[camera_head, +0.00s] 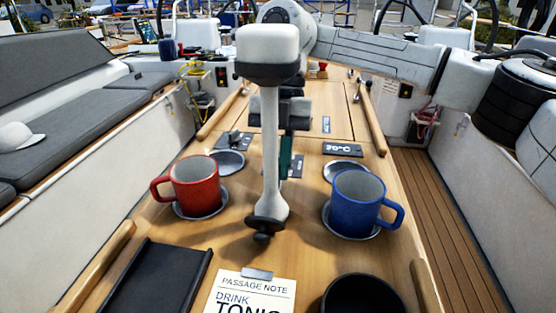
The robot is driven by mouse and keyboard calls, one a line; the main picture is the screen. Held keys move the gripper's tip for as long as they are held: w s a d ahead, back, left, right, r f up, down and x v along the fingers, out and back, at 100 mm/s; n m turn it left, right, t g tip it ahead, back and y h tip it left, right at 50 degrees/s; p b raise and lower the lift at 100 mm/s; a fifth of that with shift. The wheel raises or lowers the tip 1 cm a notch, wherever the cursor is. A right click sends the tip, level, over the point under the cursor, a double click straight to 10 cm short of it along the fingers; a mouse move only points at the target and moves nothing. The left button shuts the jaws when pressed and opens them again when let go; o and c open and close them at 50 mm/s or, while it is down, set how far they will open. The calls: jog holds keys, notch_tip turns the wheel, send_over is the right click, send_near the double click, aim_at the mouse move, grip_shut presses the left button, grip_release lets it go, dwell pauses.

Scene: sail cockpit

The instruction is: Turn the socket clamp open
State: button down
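A white upright post (269,150) with a blocky white head (267,45) stands on the wooden table. Its flared foot has a dark knob (262,238) on the near side, which looks like the socket clamp. My arm comes in from the right and bends down behind the post's head. My gripper (289,150) hangs beyond the post, largely covered by it. A dark green piece shows there, and I cannot tell whether it is a finger or something held. I cannot see whether the gripper is open or shut. It is apart from the knob.
A red mug (194,185) stands left of the post and a blue mug (357,203) right of it. In front are a black tray (150,282), a passage note (250,294) and a dark round container (362,294). Wooden rails edge the table.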

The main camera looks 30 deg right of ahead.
jog(key=shift+p, duration=0.35)
jog(key=n+h+p, duration=0.1)
jog(key=n+p, duration=0.2)
jog(key=shift+a+r+g, duration=0.1)
jog(key=shift+r+g, duration=0.05)
jog(key=shift+g, duration=0.15)
jog(key=n+h+p, duration=0.2)
jog(key=n+p, duration=0.1)
jog(key=n, duration=0.1)
jog(key=shift+a+p, duration=0.1)
jog(key=shift+p, duration=0.25)
jog(key=n+h+p, duration=0.1)
jog(key=n, duration=0.1)
jog(key=n+p, duration=0.1)
jog(key=n, duration=0.2)
jog(key=shift+a+f+h, duration=0.1)
jog(key=shift+f+h, duration=0.1)
jog(key=shift+h, duration=0.2)
jog(key=n+t+h+p, duration=0.1)
jog(key=n, duration=0.3)
jog(key=shift+a+f+p, duration=0.1)
jog(key=shift+p, duration=0.2)
jog(key=shift+s+n, duration=0.1)
jog(key=shift+n, duration=0.2)
jog(key=c, duration=1.2)
grip_release()
